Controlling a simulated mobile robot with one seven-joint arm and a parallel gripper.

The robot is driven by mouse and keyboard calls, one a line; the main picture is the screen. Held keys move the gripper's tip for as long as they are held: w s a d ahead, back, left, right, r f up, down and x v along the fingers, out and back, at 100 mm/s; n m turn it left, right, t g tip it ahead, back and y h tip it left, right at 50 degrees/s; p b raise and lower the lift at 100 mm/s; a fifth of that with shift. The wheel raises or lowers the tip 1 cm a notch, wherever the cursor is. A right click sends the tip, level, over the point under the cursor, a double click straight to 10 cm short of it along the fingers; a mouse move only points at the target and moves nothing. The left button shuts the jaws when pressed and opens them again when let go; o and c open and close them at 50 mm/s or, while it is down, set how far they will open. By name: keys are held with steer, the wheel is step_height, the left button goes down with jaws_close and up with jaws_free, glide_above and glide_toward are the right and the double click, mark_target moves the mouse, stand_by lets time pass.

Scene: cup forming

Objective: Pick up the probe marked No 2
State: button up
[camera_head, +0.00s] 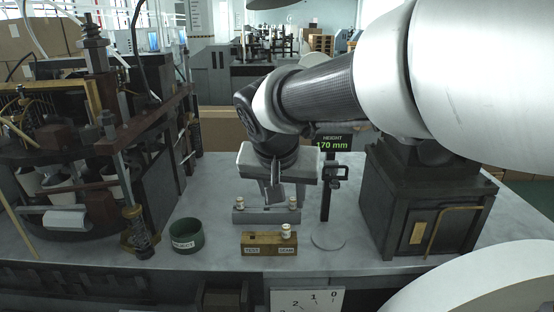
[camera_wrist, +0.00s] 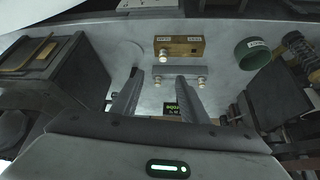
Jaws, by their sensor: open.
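A low grey rack (camera_head: 264,216) stands on the bench with a small pale-topped probe (camera_head: 293,203) at its right end and another (camera_head: 239,205) at its left end. A third pale piece (camera_head: 286,231) stands in the brass-coloured block in front. No number is readable on any of them, so I cannot tell which is No 2. My gripper (camera_head: 275,200) points down over or just behind the rack, open and empty. In the wrist view its fingers (camera_wrist: 158,76) are apart, with the rack (camera_wrist: 182,70) beyond them. The fingers hide part of the rack.
The brass-coloured block (camera_head: 260,246) is labelled "TEST" and "SEAM". A green reject cup (camera_head: 186,236) is to its left. A height gauge (camera_head: 328,190) reading 170 mm stands close right of my gripper. A dark machine (camera_head: 90,150) is left, a dark cabinet (camera_head: 425,215) right.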

glide_toward(286, 226)
steer(key=x, duration=0.3)
steer(key=shift+x, duration=2.65)
jaws_close()
